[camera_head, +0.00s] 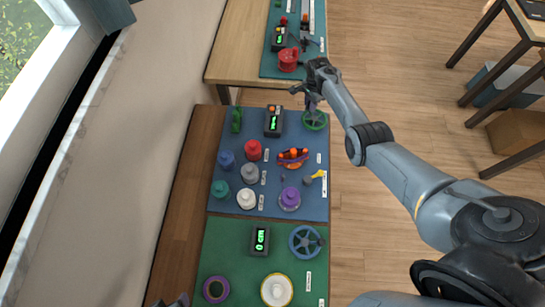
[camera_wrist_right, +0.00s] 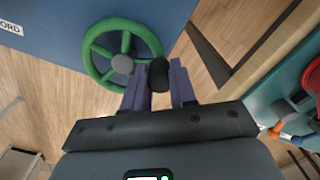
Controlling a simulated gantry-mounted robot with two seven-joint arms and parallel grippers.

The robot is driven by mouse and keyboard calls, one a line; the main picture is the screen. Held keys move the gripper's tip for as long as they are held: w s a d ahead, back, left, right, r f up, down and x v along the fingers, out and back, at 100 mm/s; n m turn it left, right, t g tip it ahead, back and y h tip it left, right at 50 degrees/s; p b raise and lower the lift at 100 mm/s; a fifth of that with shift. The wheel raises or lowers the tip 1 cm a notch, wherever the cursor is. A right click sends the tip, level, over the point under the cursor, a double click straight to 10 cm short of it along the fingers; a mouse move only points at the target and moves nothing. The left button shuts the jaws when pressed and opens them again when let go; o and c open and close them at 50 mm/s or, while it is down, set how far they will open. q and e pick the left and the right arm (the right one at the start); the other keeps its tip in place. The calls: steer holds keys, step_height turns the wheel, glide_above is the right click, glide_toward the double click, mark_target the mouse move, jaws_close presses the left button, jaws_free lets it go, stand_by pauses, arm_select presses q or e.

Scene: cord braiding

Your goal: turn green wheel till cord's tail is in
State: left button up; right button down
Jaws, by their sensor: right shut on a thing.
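The green wheel (camera_head: 314,120) is at the far right corner of the blue mat. It has spokes and a grey hub, and shows large in the right wrist view (camera_wrist_right: 122,62). A black handle knob (camera_wrist_right: 158,75) stands on its rim. My right gripper (camera_head: 310,102) is over the wheel's far side. Its purple fingers are shut on the knob, one on either side. The cord and its tail cannot be made out. A small dark part of my left gripper (camera_head: 172,301) shows at the bottom edge; its jaws cannot be judged.
The blue mat (camera_head: 228,148) holds several coloured spools, an orange-and-dark device (camera_head: 293,158) and a black counter box (camera_head: 273,121) with green digits. A green mat (camera_head: 222,250) lies nearer, with a blue wheel (camera_head: 305,241). Another table (camera_head: 234,60) stands beyond a gap.

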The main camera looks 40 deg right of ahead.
steer(key=shift+s+d, duration=0.4)
steer(key=shift+d, duration=0.2)
steer(key=shift+f, duration=0.1)
steer(key=shift+d, duration=0.1)
steer(key=shift+w+a+f+b, duration=0.15)
steer(key=shift+a+b, duration=0.05)
steer(key=shift+b, duration=0.55)
steer(key=shift+d+b, duration=0.2)
steer(key=shift+b, duration=0.1)
steer(key=shift+s+d+r, duration=0.1)
steer(key=shift+s+r, duration=0.15)
steer(key=shift+s+d+p, duration=0.2)
steer(key=shift+p, duration=0.15)
